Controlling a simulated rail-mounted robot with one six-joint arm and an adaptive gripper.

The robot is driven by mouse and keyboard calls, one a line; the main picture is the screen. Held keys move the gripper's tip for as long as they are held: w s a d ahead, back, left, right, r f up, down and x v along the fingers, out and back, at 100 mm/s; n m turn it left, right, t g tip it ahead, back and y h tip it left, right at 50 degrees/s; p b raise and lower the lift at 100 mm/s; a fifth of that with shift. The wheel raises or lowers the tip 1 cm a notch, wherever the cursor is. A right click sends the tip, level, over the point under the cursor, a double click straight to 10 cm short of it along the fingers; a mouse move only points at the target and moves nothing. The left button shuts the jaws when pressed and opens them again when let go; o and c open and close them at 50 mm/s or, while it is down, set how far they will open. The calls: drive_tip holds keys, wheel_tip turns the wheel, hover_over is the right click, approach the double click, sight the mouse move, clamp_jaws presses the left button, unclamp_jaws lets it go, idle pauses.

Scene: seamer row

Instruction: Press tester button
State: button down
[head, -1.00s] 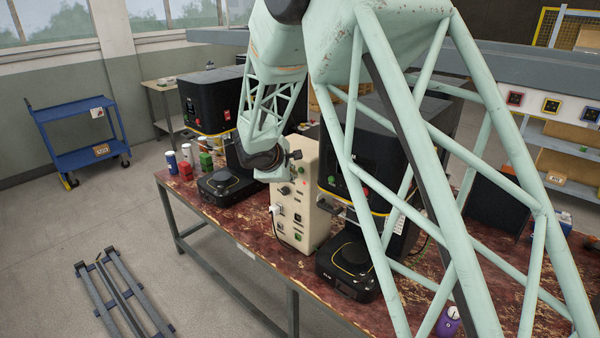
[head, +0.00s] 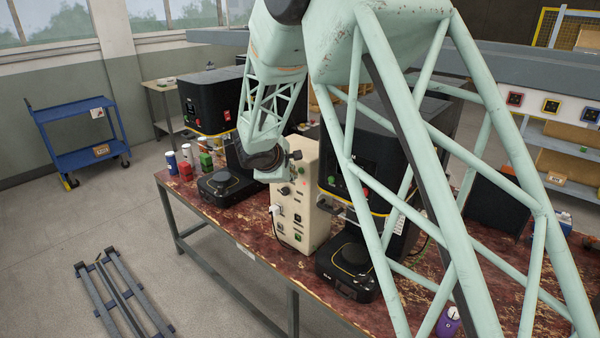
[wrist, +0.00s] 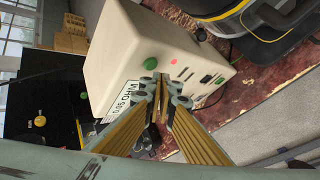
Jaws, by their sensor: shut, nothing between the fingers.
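The tester is a cream box (head: 306,190) standing upright on the worn red bench between two black seamers. In the wrist view the cream box (wrist: 135,45) lies straight ahead, with a large green button (wrist: 150,64), a small red spot, slots, dark switches and a smaller green spot on one face. My gripper (wrist: 163,88) is shut and empty. Its fingertips appear just below the large green button in the picture; I cannot tell whether they touch the box. In the head view my wrist is beside the tester's upper front, and the fingers are not clear there.
A black seamer (head: 208,103) stands left of the tester and another (head: 352,150) stands close on its right, with a black base in front. Cans and small blocks (head: 186,172) sit at the bench's left end. A purple bottle (head: 448,321) stands at lower right.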

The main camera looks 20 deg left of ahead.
drive_tip(key=shift+w+d+b, duration=0.35)
drive_tip(key=shift+w+b, duration=0.35)
drive_tip(key=shift+w, duration=0.1)
idle(1.6)
drive_tip(key=shift+s+a, duration=0.1)
drive_tip(key=shift+s, duration=0.1)
idle(0.3)
drive_tip(key=shift+s+a+b, duration=0.2)
drive_tip(key=shift+s+b, duration=0.35)
drive_tip(key=shift+b, duration=0.1)
drive_tip(key=shift+s+a, duration=0.1)
drive_tip(key=shift+s, duration=0.05)
drive_tip(key=shift+s+a+b, duration=0.35)
drive_tip(key=shift+s+b, duration=0.1)
drive_tip(key=shift+s, duration=0.25)
drive_tip(key=shift+s+a+b, duration=0.3)
drive_tip(key=shift+s+b, duration=0.1)
drive_tip(key=shift+s, duration=0.35)
drive_tip(key=shift+s+a+b, duration=0.35)
drive_tip(key=shift+s+b, duration=0.1)
drive_tip(key=shift+s, duration=0.25)
